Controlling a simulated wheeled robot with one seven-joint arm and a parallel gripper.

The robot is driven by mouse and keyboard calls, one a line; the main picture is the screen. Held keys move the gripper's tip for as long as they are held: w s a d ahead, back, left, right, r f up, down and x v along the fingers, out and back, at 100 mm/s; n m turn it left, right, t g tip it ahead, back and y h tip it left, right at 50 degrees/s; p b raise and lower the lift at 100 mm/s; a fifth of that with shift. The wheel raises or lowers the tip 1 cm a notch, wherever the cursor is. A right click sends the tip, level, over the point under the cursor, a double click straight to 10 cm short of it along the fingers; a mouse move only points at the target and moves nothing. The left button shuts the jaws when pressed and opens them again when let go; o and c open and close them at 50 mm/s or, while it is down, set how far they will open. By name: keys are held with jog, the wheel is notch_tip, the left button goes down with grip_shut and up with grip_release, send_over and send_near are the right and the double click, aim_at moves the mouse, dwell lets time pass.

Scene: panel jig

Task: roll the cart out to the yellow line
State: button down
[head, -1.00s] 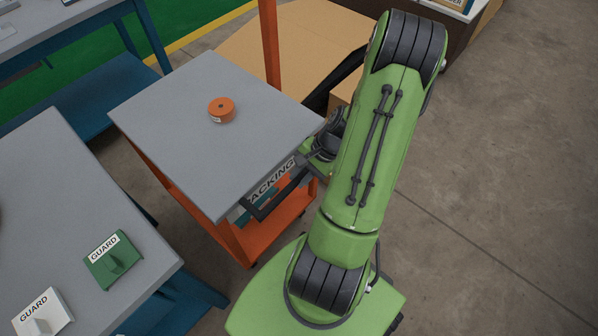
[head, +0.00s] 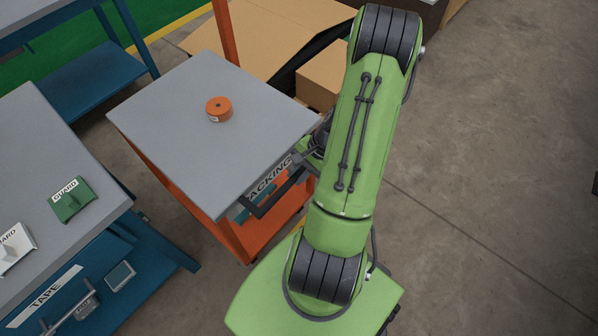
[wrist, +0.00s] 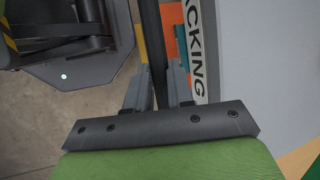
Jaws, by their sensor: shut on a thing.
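The cart (head: 170,125) has a grey top and an orange frame, with a PACKING label and a black handle (head: 262,207) on its near side. An orange roll (head: 219,109) lies on its top. In the wrist view my gripper (wrist: 160,88) is shut around the dark handle bar (wrist: 150,40), beside the label (wrist: 196,50). In the head view my green arm hides most of the gripper. A yellow line (head: 185,22) runs along the green floor's edge at upper left, beyond the cart.
A grey-topped bench (head: 40,140) with guards and a blue lower shelf stands close on the left. Another blue bench (head: 90,80) stands at upper left. Cardboard (head: 275,35) lies behind the cart. The concrete floor (head: 480,170) on the right is clear.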

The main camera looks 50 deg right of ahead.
jog(key=shift+s, duration=0.2)
jog(key=c, duration=1)
grip_release()
jog(key=p+v, duration=0.5)
jog(key=v, duration=1)
jog(key=shift+s+d+r, duration=0.15)
jog(key=shift+d+r, duration=0.05)
jog(key=shift+r, duration=0.15)
